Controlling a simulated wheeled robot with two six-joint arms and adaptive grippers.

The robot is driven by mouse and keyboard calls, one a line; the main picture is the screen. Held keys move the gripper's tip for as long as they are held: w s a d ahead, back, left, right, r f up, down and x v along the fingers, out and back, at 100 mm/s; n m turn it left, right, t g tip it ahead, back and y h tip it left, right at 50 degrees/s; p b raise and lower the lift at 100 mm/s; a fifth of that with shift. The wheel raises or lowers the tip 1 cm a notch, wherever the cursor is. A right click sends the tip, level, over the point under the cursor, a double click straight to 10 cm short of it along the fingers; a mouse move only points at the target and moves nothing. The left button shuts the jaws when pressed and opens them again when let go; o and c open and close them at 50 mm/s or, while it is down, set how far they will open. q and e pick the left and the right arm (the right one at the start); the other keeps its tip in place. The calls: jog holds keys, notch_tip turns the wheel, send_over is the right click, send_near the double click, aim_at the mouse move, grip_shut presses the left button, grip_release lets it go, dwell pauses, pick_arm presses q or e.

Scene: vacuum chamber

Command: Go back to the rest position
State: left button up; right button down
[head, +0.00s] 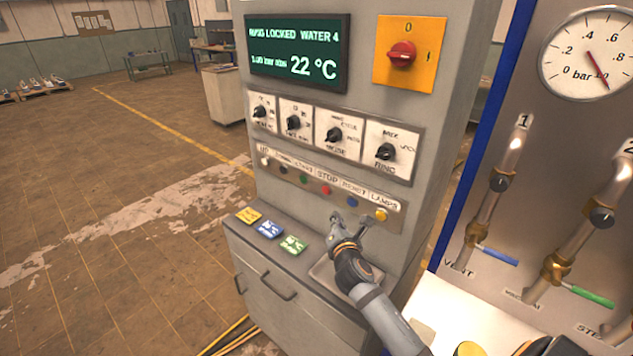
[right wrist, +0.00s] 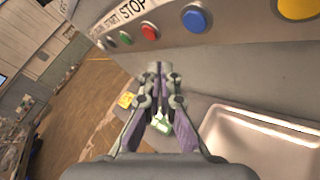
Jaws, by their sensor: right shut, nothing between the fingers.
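My right gripper (head: 350,222) is at the front of the grey control cabinet (head: 330,180), just below the row of push buttons and above the small shelf. In the right wrist view the right gripper (right wrist: 158,72) has its fingers together with nothing between them. The blue button (right wrist: 196,19) and red button (right wrist: 149,31) are above it in that view, and a shallow metal tray (right wrist: 262,140) lies to its right. I cannot tell whether the fingertips touch the panel. My left gripper is not in view.
The cabinet carries a display (head: 299,52), a red rotary switch (head: 402,54) and several black knobs. Coloured cards (head: 268,229) lie on its shelf. To the right, a valve panel has a gauge (head: 590,55) and pipes with blue (head: 497,257) and green levers. Open floor (head: 110,230) lies left.

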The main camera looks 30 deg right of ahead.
jog(key=shift+f, duration=0.1)
jog(key=s+a+f+m+g+y, duration=0.2)
jog(key=s+a+f+m+g, duration=0.25)
jog(key=s+m, duration=0.4)
jog(key=s+a+f+m+g+y, duration=0.25)
jog(key=s+f+m, duration=0.35)
jog(key=s, duration=0.4)
jog(key=s+a+f+m+g+y, duration=0.1)
jog(key=s+a+f+m+g, duration=0.3)
jog(key=s+m, duration=0.5)
notch_tip(320, 180, down, 26)
jog(key=s+d+g+b, duration=0.1)
jog(key=d+g+b, duration=0.1)
jog(key=b, duration=0.2)
jog(key=s+d+f+g+b, duration=0.1)
jog(key=s+f+b, duration=0.1)
jog(key=s+f, duration=1.7)
notch_tip(320, 180, down, 2)
jog(key=shift+s+d, duration=0.2)
jog(key=shift+d, duration=0.05)
